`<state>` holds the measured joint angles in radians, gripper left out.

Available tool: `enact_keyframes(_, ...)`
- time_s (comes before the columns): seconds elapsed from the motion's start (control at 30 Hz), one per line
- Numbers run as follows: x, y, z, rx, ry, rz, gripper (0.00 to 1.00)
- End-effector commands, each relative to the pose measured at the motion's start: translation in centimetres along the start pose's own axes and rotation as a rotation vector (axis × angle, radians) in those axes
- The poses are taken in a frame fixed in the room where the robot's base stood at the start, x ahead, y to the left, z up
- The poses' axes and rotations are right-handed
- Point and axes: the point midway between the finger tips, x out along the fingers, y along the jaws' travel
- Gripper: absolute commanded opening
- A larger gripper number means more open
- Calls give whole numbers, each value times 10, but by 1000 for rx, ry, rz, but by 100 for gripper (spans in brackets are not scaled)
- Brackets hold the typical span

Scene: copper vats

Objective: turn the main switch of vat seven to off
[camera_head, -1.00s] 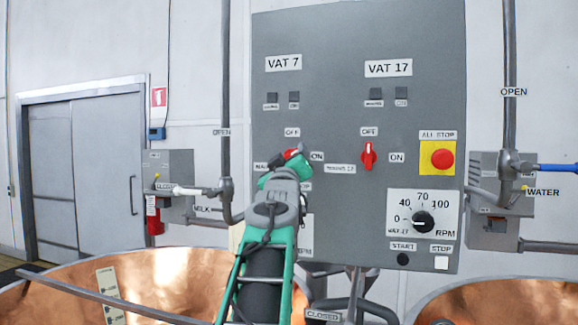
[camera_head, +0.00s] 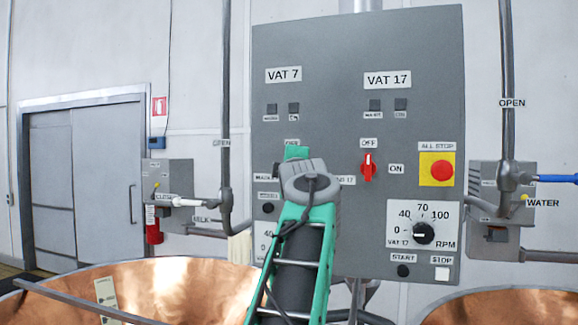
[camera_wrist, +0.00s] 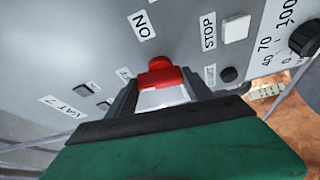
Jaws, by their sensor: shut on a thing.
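The VAT 7 label (camera_head: 283,75) is at the upper left of the grey panel; its OFF label (camera_head: 292,144) is below it, partly covered. My gripper (camera_head: 297,153) is at the panel below that label and hides the vat seven switch in the head view. In the wrist view the red switch (camera_wrist: 161,72) sits between the jaws of my gripper (camera_wrist: 160,93), which are shut on it. The ON label (camera_wrist: 143,25) shows beyond it. I cannot tell which way the switch points.
To the right is the red VAT 17 switch (camera_head: 368,167), pointing up toward its OFF label. The red all-stop button (camera_head: 441,170) and an RPM dial (camera_head: 423,232) are farther right. Copper vats (camera_head: 170,285) stand below in front, with pipes on both sides.

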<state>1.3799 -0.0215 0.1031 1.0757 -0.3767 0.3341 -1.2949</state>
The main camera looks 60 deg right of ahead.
Motion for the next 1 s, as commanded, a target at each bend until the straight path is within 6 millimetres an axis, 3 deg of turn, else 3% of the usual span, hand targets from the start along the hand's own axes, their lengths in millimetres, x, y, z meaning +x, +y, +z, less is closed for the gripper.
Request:
enact_keyframes(0.3,1,1,0,-118,-1,-50,20)
enact_keyframes(0.83,1,0,0,-143,0,-61,20)
enact_keyframes(0.87,1,0,0,-143,0,-61,61)
enact_keyframes(1.0,1,0,0,-143,0,-60,72)
